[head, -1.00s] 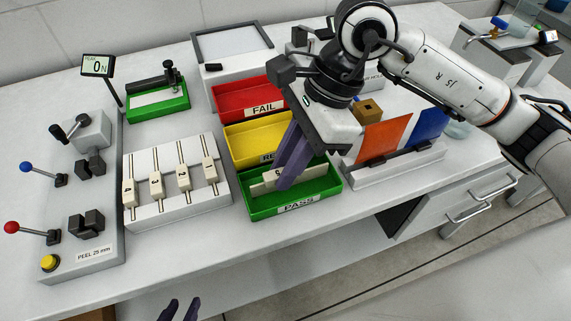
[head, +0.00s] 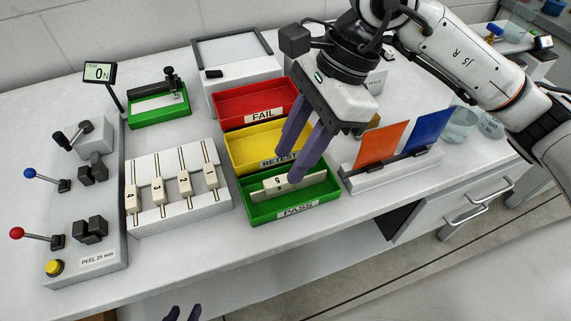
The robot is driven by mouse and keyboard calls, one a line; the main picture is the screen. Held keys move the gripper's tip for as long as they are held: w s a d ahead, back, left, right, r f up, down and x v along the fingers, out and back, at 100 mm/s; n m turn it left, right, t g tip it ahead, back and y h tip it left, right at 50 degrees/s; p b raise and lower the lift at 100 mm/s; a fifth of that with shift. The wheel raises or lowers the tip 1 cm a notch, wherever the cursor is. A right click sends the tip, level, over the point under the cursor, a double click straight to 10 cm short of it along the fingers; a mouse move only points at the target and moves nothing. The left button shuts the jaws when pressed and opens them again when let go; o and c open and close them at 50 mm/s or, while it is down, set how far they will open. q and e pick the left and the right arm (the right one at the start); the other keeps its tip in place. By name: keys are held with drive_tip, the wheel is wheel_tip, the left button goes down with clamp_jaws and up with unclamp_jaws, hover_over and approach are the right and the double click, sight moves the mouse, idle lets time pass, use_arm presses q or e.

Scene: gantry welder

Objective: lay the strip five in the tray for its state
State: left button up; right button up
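Strip five (head: 277,183), a cream tag labelled 5 with a pale strip, lies in the green PASS tray (head: 256,216). My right gripper (head: 295,166) is above that tray with its two purple fingers apart, and it holds nothing. The yellow RETEST tray (head: 236,150) and the red FAIL tray (head: 238,97) stand behind the green one and look empty. My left gripper (head: 183,313) shows only as fingertips at the bottom edge, apart and empty.
A white rack (head: 180,215) holds strips with tags including 4 and 3. The peel tester (head: 85,265) with levers stands at left. Orange (head: 380,143) and blue (head: 428,128) panels stand right of the trays.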

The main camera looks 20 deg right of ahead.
drive_tip(key=v, duration=0.8)
